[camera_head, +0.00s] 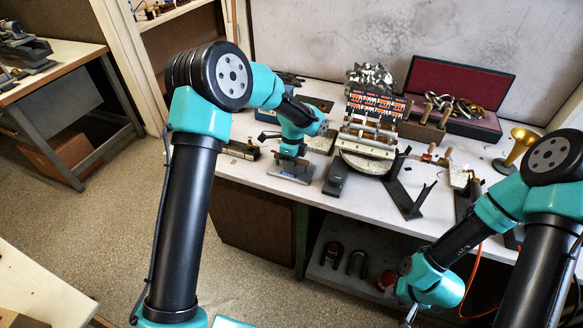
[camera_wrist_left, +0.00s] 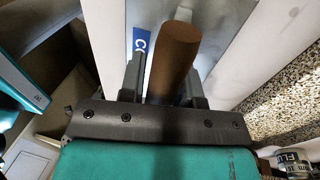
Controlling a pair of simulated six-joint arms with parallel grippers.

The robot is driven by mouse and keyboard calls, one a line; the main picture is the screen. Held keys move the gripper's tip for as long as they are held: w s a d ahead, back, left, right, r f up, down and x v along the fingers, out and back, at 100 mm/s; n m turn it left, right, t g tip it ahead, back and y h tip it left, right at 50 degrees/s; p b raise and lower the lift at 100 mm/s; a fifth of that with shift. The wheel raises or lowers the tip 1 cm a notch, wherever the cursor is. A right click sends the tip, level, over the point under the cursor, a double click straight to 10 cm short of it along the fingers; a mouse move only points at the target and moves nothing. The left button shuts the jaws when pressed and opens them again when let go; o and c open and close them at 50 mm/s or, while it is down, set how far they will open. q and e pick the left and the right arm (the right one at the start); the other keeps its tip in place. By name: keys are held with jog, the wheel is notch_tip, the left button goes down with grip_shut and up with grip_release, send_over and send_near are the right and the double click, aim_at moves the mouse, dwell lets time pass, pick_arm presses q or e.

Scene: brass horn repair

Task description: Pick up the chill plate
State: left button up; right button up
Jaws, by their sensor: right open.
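The chill plate (camera_head: 285,174) is a flat grey plate low on the bench, under my left gripper (camera_head: 290,157). In the left wrist view, a brown upright handle (camera_wrist_left: 174,55) stands between the two fingers of my left gripper (camera_wrist_left: 165,92), which are closed against its sides. Behind it shows a pale surface with a blue label (camera_wrist_left: 139,40) whose lettering starts with C, the rest hidden. I cannot tell from these views whether the plate is off the bench. My right gripper (camera_head: 408,315) is open and empty, low in front of the bench.
A round-based fixture (camera_head: 368,163) stands right of the plate, with a rack of orange-labelled items (camera_head: 376,100) behind it. A dark red-lined case (camera_head: 455,85) lies at the back. Black angled brackets (camera_head: 406,190) and a brass bell (camera_head: 516,147) are further right.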

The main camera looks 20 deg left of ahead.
dwell(0.4)
pick_arm(q)
grip_shut()
jog(key=shift+r, duration=0.1)
jog(key=shift+r, duration=1.2)
jog(key=shift+s+d+r, duration=0.15)
jog(key=shift+s+r, duration=0.25)
jog(key=shift+r, duration=0.2)
jog(key=s+d+r, duration=0.1)
jog(key=s+d, duration=0.3)
jog(key=s, duration=1)
jog(key=shift+s+r, duration=0.15)
jog(key=shift+s, duration=0.1)
jog(key=shift+d, duration=0.1)
